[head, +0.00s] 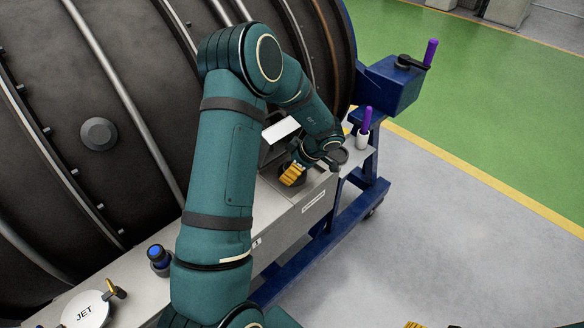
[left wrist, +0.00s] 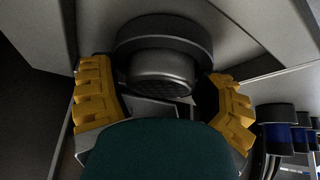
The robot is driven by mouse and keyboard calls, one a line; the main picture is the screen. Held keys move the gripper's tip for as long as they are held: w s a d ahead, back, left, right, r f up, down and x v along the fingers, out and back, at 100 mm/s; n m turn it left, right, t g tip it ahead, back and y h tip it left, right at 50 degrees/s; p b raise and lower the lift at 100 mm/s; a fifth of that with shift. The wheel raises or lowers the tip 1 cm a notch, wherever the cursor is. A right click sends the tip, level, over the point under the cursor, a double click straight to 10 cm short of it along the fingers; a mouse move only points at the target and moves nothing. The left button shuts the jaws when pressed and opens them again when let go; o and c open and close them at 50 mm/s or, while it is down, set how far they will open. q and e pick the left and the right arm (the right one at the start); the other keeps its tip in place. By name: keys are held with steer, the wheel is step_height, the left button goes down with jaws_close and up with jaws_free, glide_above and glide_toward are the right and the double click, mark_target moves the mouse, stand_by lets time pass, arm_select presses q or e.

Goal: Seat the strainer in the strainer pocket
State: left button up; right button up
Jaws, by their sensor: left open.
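A dark round part with a wide collar and a narrower end with a mesh-like face, apparently the strainer (left wrist: 163,68), shows in the left wrist view. My left gripper (left wrist: 158,78) is open, with one yellow finger on each side of it. Gaps show between the fingers and the part, so it is not clasped. In the head view my left gripper (head: 293,174) is low over the grey bench, and my forearm hides much of what is there. I cannot make out the strainer pocket. Only a yellow bit of my right gripper (head: 413,325) shows at the bottom edge.
A large dark engine casing (head: 100,80) stands behind the bench (head: 275,235). A purple-handled tool (head: 366,120) stands in a white holder at the bench's right end. A blue-capped part (head: 158,255) and a round JET lid (head: 88,310) are at left. Blue-banded parts (left wrist: 276,132) show at right.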

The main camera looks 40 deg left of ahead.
arm_select(q)
steer(key=shift+s+d+f, duration=0.15)
steer(key=shift+d+f, duration=0.1)
steer(key=shift+f, duration=0.1)
steer(key=shift+r, duration=0.15)
steer(key=a+p+v, duration=0.1)
steer(key=p+v, duration=0.1)
steer(key=v, duration=1.1)
steer(key=shift+r+p, duration=0.25)
steer(key=shift+p, duration=0.05)
steer(key=shift+d, duration=0.1)
